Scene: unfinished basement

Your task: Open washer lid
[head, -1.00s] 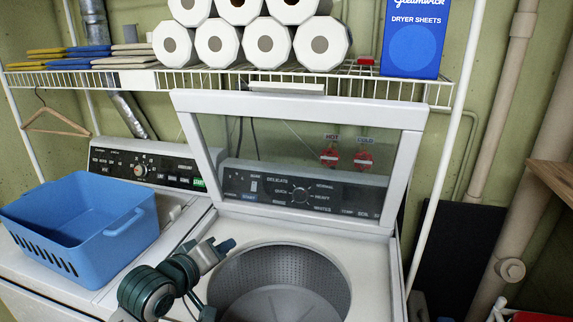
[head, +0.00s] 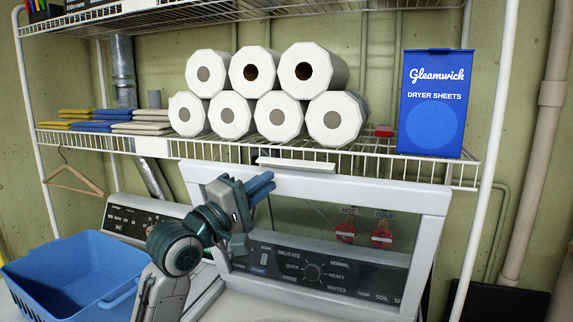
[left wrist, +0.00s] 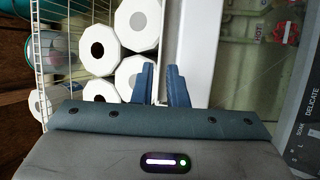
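The washer lid (head: 330,187) stands raised and upright at the back of the washer, a white frame around a clear window. Its white frame also shows in the left wrist view (left wrist: 200,50). My left gripper (head: 268,183) is in front of the lid's upper left part, fingers pointing right and up. In the left wrist view, its two blue fingers (left wrist: 160,72) have a narrow gap between them, with nothing clearly held. I cannot tell whether they touch the lid. The washer's control panel (head: 330,272) shows through the window. My right gripper is not in view.
A wire shelf (head: 220,150) runs just above and behind the lid, holding paper rolls (head: 230,115), folded cloths (head: 100,122) and a blue dryer sheets box (head: 433,105). A blue basket (head: 70,272) sits at the left. A wooden hanger (head: 75,180) hangs from the shelf.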

